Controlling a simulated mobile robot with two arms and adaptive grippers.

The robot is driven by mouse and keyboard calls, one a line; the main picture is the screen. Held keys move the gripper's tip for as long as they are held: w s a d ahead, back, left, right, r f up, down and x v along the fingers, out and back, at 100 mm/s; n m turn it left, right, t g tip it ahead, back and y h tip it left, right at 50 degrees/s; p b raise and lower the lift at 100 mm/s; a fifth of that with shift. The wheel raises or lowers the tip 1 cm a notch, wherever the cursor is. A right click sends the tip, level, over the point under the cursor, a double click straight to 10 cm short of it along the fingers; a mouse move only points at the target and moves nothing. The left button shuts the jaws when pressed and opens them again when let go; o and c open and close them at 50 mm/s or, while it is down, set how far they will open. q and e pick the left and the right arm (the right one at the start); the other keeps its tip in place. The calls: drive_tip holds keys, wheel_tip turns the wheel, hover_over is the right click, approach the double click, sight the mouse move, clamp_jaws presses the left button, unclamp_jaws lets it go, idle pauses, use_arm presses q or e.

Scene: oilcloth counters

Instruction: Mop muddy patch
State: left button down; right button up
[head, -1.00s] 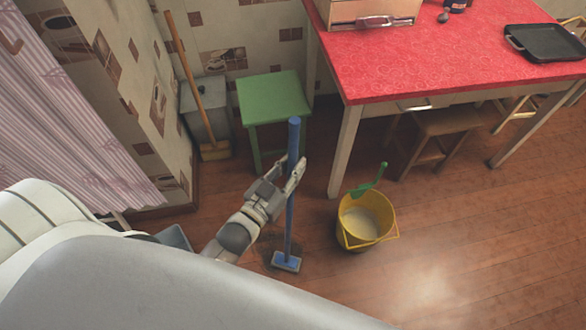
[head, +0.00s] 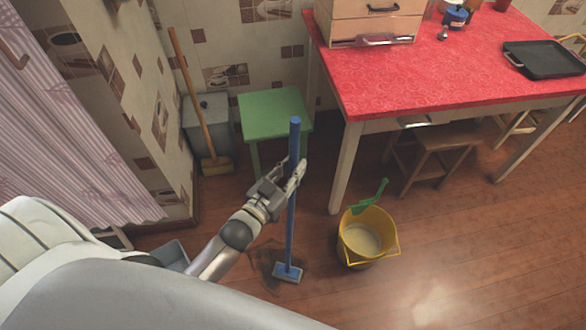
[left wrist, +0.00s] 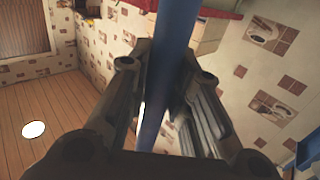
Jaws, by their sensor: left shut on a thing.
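The blue mop (head: 290,220) stands nearly upright, its flat blue head (head: 288,273) low at the floor. My left gripper (head: 295,172) is shut on the mop's handle at about its upper third; in the left wrist view the blue handle (left wrist: 168,70) runs between both fingers. The muddy patch (head: 264,262) is a dark smear on the wooden floor, beside and partly behind the mop head, and partly covered by it. My right gripper is not in view.
A yellow bucket (head: 368,238) with pale liquid and a green-handled tool (head: 375,194) stands right of the mop. A green stool (head: 275,113), a broom (head: 200,105) and a grey bin (head: 210,118) are behind. The red table (head: 420,75) stands at right. Floor at lower right is clear.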

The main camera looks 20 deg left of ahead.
use_arm(q)
drive_tip(key=shift+w+a+r, duration=0.1)
drive_tip(key=shift+w+a, duration=0.25)
drive_tip(key=shift+w, duration=0.35)
drive_tip(key=shift+w+a+f, duration=0.1)
drive_tip(key=shift+w+a, duration=0.25)
drive_tip(key=shift+w, duration=0.3)
drive_tip(key=shift+w+a+r, duration=0.1)
drive_tip(key=shift+w+a, duration=0.25)
drive_tip(key=shift+w, duration=0.5)
drive_tip(key=w, duration=0.1)
drive_tip(key=w+a+b, duration=0.1)
drive_tip(key=w, duration=0.2)
drive_tip(key=shift+a, duration=0.25)
drive_tip(key=shift+w+a+b, duration=0.25)
drive_tip(key=shift+w+b, duration=0.05)
drive_tip(key=shift+w, duration=0.4)
drive_tip(key=shift+w+a+b, duration=0.25)
drive_tip(key=shift+w+b, duration=0.1)
drive_tip(key=shift+w, duration=0.35)
drive_tip(key=shift+w+a+b, duration=0.25)
drive_tip(key=shift+w+b, duration=0.05)
drive_tip(key=shift+w, duration=0.4)
